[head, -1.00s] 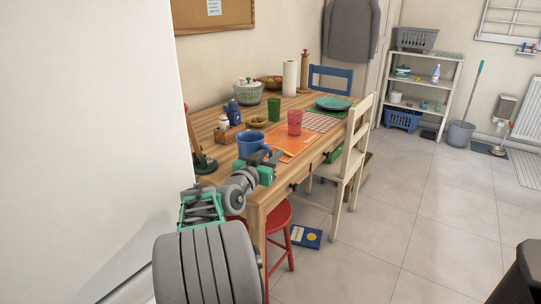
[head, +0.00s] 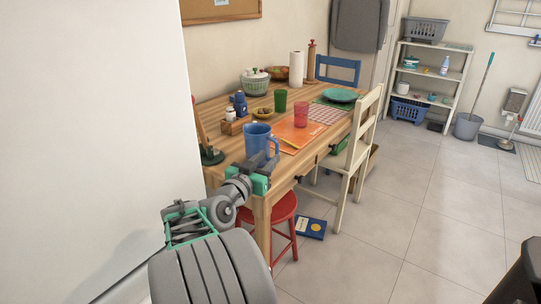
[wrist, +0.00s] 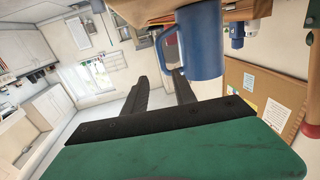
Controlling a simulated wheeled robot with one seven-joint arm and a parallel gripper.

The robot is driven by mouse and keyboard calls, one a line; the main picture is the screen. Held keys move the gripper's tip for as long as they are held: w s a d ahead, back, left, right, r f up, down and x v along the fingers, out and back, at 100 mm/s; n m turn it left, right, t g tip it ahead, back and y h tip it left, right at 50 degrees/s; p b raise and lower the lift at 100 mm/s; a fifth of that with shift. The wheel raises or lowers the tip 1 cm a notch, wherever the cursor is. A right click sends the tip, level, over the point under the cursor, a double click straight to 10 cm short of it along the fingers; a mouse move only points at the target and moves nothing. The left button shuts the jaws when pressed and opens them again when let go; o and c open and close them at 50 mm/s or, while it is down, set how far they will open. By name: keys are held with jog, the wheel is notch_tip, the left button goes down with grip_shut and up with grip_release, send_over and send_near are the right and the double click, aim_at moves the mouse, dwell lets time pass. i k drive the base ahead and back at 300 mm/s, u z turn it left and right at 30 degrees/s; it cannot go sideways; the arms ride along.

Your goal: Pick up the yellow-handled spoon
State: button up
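A thin yellow handle, seemingly of the yellow-handled spoon (head: 290,143), lies on the orange placemat (head: 309,132) on the wooden table. Its far end is too small to make out. My gripper (head: 268,163) is at the table's near edge, in front of the blue mug (head: 258,139), short of the spoon. In the wrist view my gripper (wrist: 160,80) has its two dark fingers apart with nothing between them. The blue mug (wrist: 204,42) stands close beside the fingers there. I cannot make out the spoon in the wrist view.
A pink cup (head: 301,114) and a green cup (head: 281,101) stand behind the spoon. A cream chair (head: 357,150) is at the table's right side, and a red stool (head: 283,207) is beneath its near end. A white wall (head: 90,130) is close on my left.

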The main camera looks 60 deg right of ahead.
aim_at(273, 136)
jog(key=z, duration=2.15)
